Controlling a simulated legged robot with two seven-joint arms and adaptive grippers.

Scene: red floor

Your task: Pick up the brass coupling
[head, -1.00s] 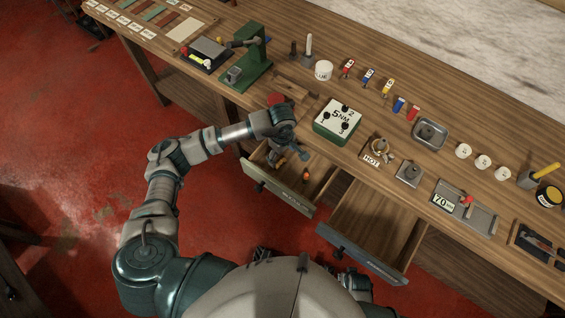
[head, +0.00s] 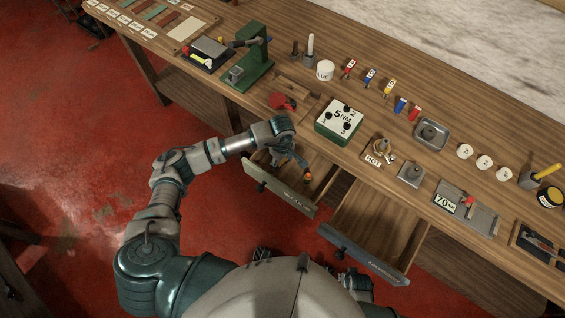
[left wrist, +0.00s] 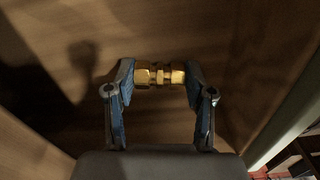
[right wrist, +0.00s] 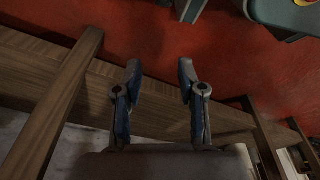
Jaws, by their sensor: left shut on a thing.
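The brass coupling (left wrist: 160,76), a shiny gold hex fitting, lies crosswise between the fingertips of my left gripper (left wrist: 159,82) in the left wrist view. Both fingers touch its ends, and the gripper is shut on it. In the head view my left gripper (head: 303,168) reaches down into the open left drawer (head: 282,190). The coupling (head: 308,177) shows there as a small orange-brown spot at the fingertips. In the right wrist view my right gripper (right wrist: 161,72) is open and empty, above the red floor. It is not clearly seen in the head view.
A second open drawer (head: 368,230) is just to the right. On the bench behind are a green 5 NM box (head: 337,121), a red-handled tool (head: 283,101), a green press (head: 257,60) and a metal tray (head: 431,134). The drawer walls stand close around my left gripper.

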